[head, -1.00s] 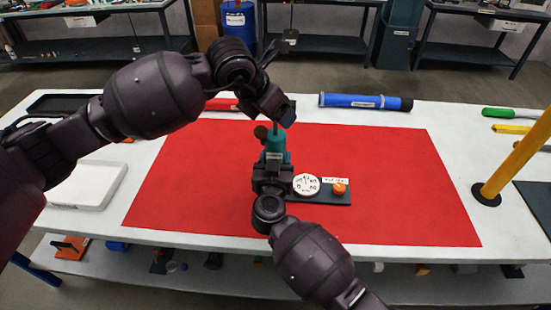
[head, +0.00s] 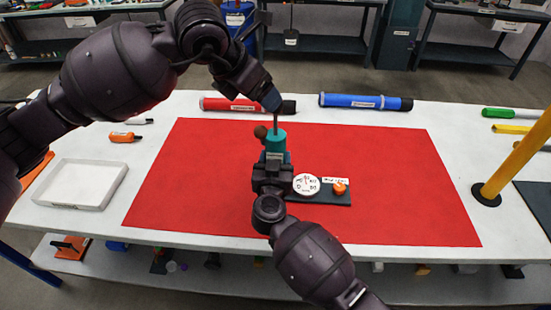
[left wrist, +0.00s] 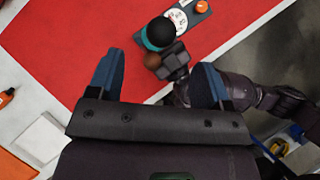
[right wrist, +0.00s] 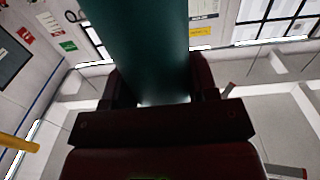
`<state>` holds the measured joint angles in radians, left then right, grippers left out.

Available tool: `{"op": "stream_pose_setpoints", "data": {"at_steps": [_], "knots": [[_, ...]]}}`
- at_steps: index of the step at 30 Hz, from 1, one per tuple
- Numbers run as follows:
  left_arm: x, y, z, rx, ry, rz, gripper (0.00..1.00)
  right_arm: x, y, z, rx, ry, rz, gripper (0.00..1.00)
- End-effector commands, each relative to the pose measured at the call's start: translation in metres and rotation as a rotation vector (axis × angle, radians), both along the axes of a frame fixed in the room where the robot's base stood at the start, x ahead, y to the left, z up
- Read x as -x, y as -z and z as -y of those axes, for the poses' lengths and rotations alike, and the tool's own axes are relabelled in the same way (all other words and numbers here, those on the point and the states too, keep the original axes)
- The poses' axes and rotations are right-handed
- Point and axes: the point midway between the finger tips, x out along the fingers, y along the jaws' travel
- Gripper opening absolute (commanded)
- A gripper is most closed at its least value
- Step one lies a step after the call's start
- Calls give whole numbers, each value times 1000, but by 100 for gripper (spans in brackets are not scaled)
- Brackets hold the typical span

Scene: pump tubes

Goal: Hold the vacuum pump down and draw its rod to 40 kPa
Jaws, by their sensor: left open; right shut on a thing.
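The vacuum pump has an upright teal cylinder (head: 275,143) with a thin dark rod (head: 276,124) rising from its top. A brown ball (head: 260,131) sits at its upper left. A white dial (head: 306,184) is on the dark base beside it; its reading is too small to tell. My right gripper (head: 272,170) is shut on the teal cylinder, which fills the upper middle of the right wrist view (right wrist: 140,45). My left gripper (head: 270,101) is open above the cylinder by the rod's upper end.
An orange knob (head: 339,188) is on the base. The pump stands on a red mat (head: 400,180), mostly clear. A red tube (head: 235,104) and a blue tube (head: 365,102) lie behind. A white tray (head: 82,184) is at left, a yellow post (head: 515,160) at right.

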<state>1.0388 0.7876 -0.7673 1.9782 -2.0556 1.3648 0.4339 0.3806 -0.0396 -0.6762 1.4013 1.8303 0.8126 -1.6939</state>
Motion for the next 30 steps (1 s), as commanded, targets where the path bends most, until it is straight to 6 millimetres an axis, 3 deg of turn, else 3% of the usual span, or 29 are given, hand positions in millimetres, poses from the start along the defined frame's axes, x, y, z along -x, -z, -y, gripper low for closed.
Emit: {"op": "stream_pose_setpoints", "data": {"at_steps": [7, 8, 13, 23, 30], "knots": [[0, -1, 0, 0, 0, 0, 72, 0, 0, 0, 0, 0, 0, 14], [0, -1, 0, 0, 0, 0, 72, 0, 0, 0, 0, 0, 0, 58], [0, -1, 0, 0, 0, 0, 72, 0, 0, 0, 0, 0, 0, 83], [0, 0, 0, 0, -1, 0, 72, 2, 0, 0, 0, 0, 0, 83], [0, 0, 0, 0, 0, 0, 72, 28, 1, 0, -4, 1, -2, 83]]}}
